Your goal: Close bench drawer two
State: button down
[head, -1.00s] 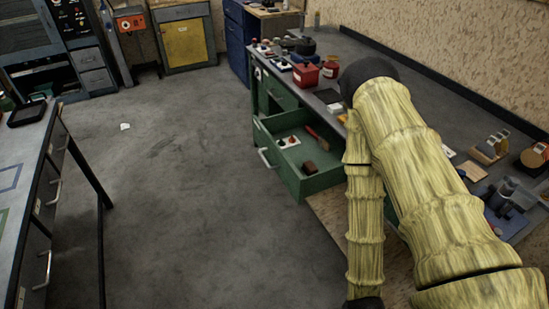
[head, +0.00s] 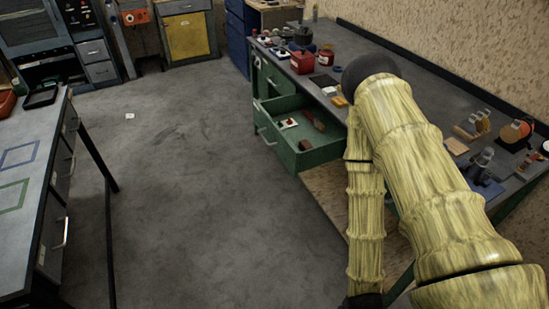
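A green bench drawer (head: 312,155) stands pulled open from the workbench (head: 436,107) on the right. It has a pale handle on its front, and a small white-and-red item and brown items lie inside. Another green drawer front (head: 276,82) above and behind it looks shut. No drawer numbers can be read. My arm, in a yellow ribbed cover, reaches over the bench to the right of the open drawer. My gripper is not visible.
Red containers (head: 303,62) and several small items crowd the bench top. Another table with drawers (head: 30,190) stands at the left. The grey floor between is clear, except for a small white scrap (head: 130,116). Cabinets line the back.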

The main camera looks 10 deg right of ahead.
aim_at(331, 145)
jog(key=z, duration=0.8)
jog(key=i, duration=0.55)
jog(key=u, duration=1.9)
